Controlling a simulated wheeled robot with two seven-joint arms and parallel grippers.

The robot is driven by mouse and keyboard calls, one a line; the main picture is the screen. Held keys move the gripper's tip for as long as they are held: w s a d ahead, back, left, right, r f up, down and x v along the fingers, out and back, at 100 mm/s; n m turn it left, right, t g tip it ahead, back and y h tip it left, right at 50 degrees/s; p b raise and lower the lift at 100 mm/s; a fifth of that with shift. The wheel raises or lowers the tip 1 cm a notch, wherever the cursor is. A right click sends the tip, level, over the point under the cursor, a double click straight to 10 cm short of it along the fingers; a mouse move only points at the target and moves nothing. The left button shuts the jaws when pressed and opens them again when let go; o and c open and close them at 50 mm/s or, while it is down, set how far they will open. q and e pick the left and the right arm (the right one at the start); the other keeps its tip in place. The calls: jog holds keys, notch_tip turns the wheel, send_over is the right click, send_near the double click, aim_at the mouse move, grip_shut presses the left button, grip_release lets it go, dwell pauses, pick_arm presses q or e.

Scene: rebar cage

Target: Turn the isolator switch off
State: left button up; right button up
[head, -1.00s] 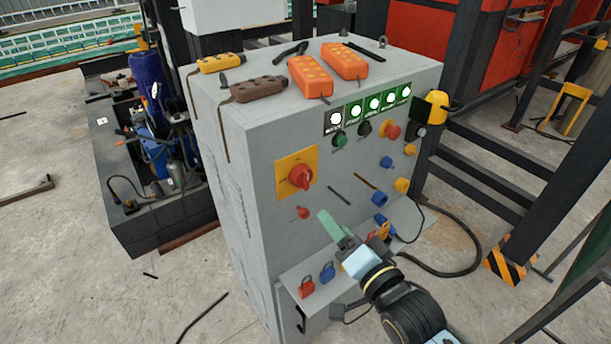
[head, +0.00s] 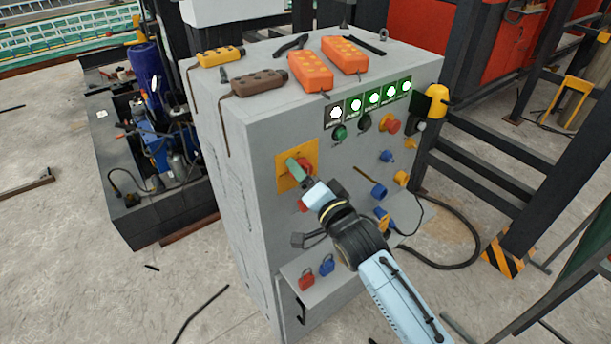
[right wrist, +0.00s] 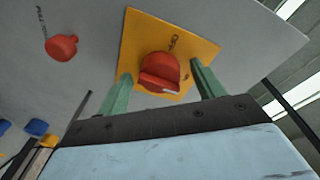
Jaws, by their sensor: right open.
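The isolator switch is a red rotary knob on a yellow plate (head: 285,180) on the front of the grey cabinet (head: 245,170). In the right wrist view the red knob (right wrist: 160,72) sits between the two green fingers of my right gripper (right wrist: 158,88), with a gap on each side. The right gripper (head: 300,165) is open and in front of the knob, partly hiding it in the head view. I cannot tell whether the fingers reach fully alongside the knob. My left gripper is not in view.
A small red knob (right wrist: 61,47) is beside the yellow plate. Lit green indicators (head: 373,101) and a red mushroom button (head: 390,124) are at upper right. Orange pendants (head: 344,54) lie on top.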

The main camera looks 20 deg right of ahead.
jog(key=c, duration=1)
jog(key=n+p, duration=0.1)
jog(key=n, duration=0.2)
jog(key=shift+w+n+t, duration=0.1)
jog(key=shift+n+t, duration=0.2)
jog(key=shift+n, duration=0.1)
jog(key=n, duration=0.4)
jog(key=shift+d+f+n+y+p, duration=0.1)
jog(key=shift+n+y+p, duration=0.2)
jog(key=shift+n+y, duration=0.1)
jog(key=n, duration=0.5)
jog(key=shift+d+y, duration=0.1)
jog(key=shift+y, duration=0.3)
jog(key=shift+w+d+n+y+p, duration=0.1)
jog(key=shift+n+y+p, duration=0.4)
jog(key=shift+n, duration=2.5)
